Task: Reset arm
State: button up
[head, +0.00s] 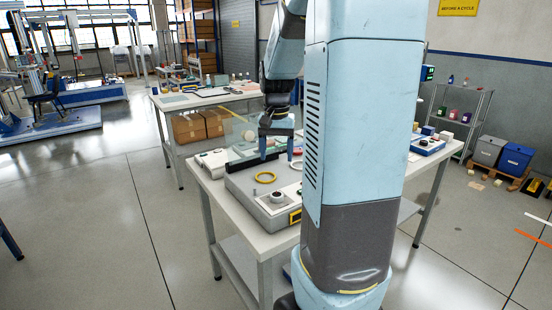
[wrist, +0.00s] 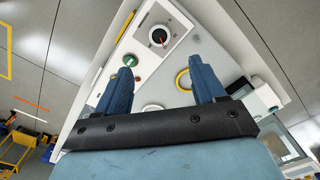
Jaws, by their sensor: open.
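My gripper (wrist: 163,88) shows in the wrist view with its two blue fingers spread apart and nothing between them. In the head view my gripper (head: 276,150) hangs above the grey test machine (head: 250,190) on the near table. My light-blue arm column hides much of the table's right part. On the machine, a yellow ring (head: 265,177) and a control panel with a black knob (head: 277,197) are visible. In the wrist view the knob (wrist: 159,37), a green button (wrist: 130,60) and part of the yellow ring (wrist: 183,79) show beyond the fingers.
The near white table (head: 222,215) holds the machine, with a clear guard panel (head: 237,132) behind my gripper. A second table (head: 205,97) with small items stands behind. A shelf rack (head: 458,113) and a blue bin (head: 515,158) are at the right.

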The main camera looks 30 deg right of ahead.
jog(key=shift+a, duration=0.1)
dwell(0.4)
jog(key=s+a+r+n+t, duration=0.2)
jog(key=s+a+r+n, duration=0.2)
jog(key=s+a, duration=0.4)
jog(key=s+a+r+n+t, duration=0.3)
jog(key=s+a+r, duration=0.1)
jog(key=s+a, duration=0.4)
jog(key=shift+s+n+t, duration=0.3)
jog(key=shift+s+n, duration=0.1)
jog(key=shift+s, duration=0.35)
jog(key=shift+a, duration=0.1)
